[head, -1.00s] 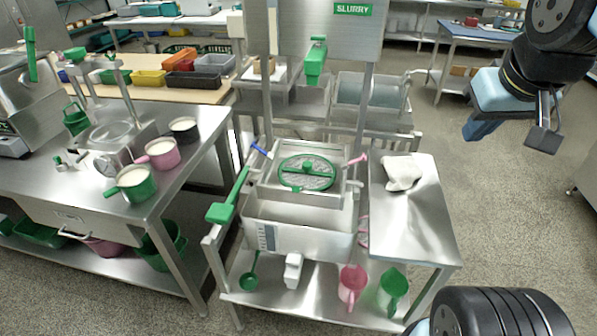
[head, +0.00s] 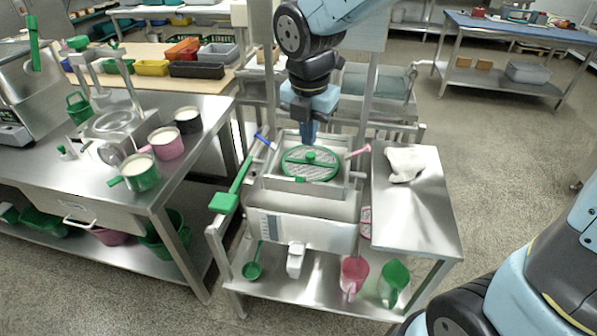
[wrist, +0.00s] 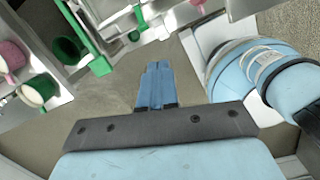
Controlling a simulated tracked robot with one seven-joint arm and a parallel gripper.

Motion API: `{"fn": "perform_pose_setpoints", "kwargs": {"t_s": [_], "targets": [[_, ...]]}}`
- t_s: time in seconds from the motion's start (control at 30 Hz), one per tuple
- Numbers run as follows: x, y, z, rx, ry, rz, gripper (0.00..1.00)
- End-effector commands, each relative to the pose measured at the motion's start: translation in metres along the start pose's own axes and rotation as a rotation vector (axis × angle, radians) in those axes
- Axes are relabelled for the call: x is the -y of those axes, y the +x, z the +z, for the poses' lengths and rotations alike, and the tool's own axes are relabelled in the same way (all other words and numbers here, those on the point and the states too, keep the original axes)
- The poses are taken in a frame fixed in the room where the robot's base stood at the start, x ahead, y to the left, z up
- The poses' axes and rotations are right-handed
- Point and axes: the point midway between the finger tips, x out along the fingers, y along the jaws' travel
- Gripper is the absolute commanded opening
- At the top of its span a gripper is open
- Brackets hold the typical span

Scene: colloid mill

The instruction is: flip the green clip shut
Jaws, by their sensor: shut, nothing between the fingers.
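A steel mill box (head: 310,205) stands on the middle cart, with a round green mesh lid and crossbar (head: 310,163) on top. A small green piece (head: 299,180) at the box's front rim looks like the green clip; its angle is too small to read. A blue lever (head: 264,141) sticks out at the back left and a pink one (head: 358,152) at the right. My gripper (head: 309,133) hangs over the box's back edge, pointing down, apart from the lid. In the wrist view its blue fingers (wrist: 157,84) are together and empty. A small green part (wrist: 134,36) shows beyond them.
A long green paddle (head: 233,190) leans at the box's left. A white cloth (head: 405,164) lies on the right shelf top (head: 415,210). Pink (head: 353,277) and green (head: 394,281) jugs stand below. Cups, including a green one (head: 139,172), stand on the left table (head: 95,185).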

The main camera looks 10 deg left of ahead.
Motion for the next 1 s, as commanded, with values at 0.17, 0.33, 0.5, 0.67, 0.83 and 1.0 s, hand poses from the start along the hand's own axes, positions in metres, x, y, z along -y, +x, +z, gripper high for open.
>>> {"fn": "perform_pose_setpoints", "kwargs": {"t_s": [0.17, 0.33, 0.5, 0.67, 0.83, 1.0], "targets": [[-0.022, 0.013, -0.017, -0.025, -0.218, -0.01, 0.0], [-0.026, 0.015, -0.021, -0.03, -0.271, -0.011, 0.0], [-0.026, 0.015, -0.02, -0.029, -0.269, -0.011, 0.0], [-0.025, 0.018, -0.02, -0.029, -0.268, -0.012, 0.0], [-0.025, 0.035, -0.021, -0.031, -0.268, -0.013, 0.0], [-0.024, 0.064, -0.022, -0.032, -0.268, -0.014, 0.0]]}}
